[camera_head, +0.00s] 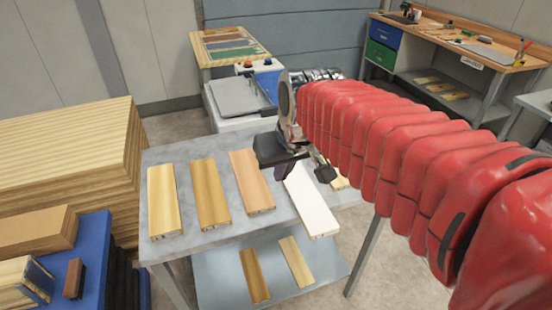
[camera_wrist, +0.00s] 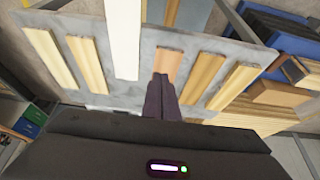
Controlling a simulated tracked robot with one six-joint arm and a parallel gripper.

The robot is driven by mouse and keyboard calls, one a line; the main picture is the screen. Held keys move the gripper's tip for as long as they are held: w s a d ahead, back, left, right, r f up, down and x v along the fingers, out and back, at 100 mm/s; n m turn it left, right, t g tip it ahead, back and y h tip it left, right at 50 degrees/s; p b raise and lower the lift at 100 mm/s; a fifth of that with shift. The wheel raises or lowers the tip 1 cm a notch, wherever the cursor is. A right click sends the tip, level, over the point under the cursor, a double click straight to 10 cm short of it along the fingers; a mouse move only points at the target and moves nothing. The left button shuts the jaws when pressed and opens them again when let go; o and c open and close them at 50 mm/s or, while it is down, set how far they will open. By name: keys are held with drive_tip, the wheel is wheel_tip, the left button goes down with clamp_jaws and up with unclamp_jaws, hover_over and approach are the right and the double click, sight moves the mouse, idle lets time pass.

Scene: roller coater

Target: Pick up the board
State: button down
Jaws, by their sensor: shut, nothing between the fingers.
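Several boards lie flat on a grey metal table (camera_head: 225,234). From the left in the head view they are a yellow board (camera_head: 164,202), a brown board (camera_head: 210,194), a pinkish board (camera_head: 251,182) and a white board (camera_head: 311,202). Another pale board (camera_head: 339,179) is partly hidden behind my arm. My gripper (camera_head: 284,172) is above the table's far part, between the pinkish and white boards in the head view. In the wrist view its dark fingers (camera_wrist: 161,82) are together and empty, overlapping the near end of the pinkish board (camera_wrist: 168,62). The white board (camera_wrist: 122,38) is just left of it.
A lower shelf (camera_head: 222,275) holds two more boards. A large wood stack (camera_head: 65,150) stands left of the table, with a blue stand (camera_head: 92,255) in front. A coating machine (camera_head: 238,97) stands behind the table. A workbench (camera_head: 450,50) is at the back right.

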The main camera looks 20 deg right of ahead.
drive_tip(key=s+a+f, duration=0.1)
drive_tip(key=s, duration=0.4)
drive_tip(key=s+a+f, duration=0.2)
drive_tip(key=s, duration=0.4)
drive_tip(key=shift+s+f+t, duration=0.2)
drive_tip(key=shift+f+t, duration=0.1)
drive_tip(key=c, duration=2.5)
unclamp_jaws()
drive_tip(key=shift+c, duration=0.2)
